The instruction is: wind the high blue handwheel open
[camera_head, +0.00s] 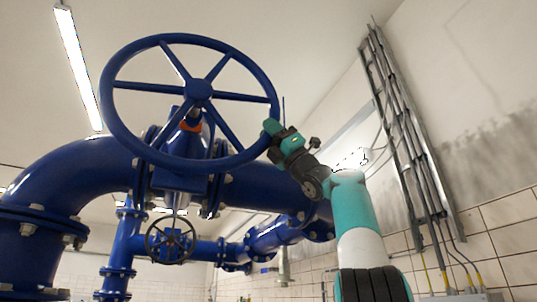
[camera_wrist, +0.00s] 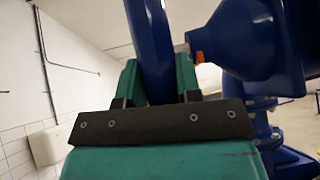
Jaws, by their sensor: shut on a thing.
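The high blue handwheel (camera_head: 199,89) is large and spoked, and stands in the upper middle of the head view, in front of its valve body (camera_head: 187,150). My gripper (camera_head: 271,128) is at the right side of the rim, a little below mid-height. In the wrist view the blue rim (camera_wrist: 150,50) passes between the two green fingers of my gripper (camera_wrist: 157,78), which are shut on it. An orange part (camera_head: 191,126) shows below the wheel's hub.
A thick blue pipe (camera_head: 75,170) runs behind the wheel. A smaller dark handwheel (camera_head: 171,240) sits low in the middle. Grey conduits (camera_head: 405,130) run down the right wall. A lamp (camera_head: 78,65) hangs at the upper left. Open air lies between my arm and the right wall.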

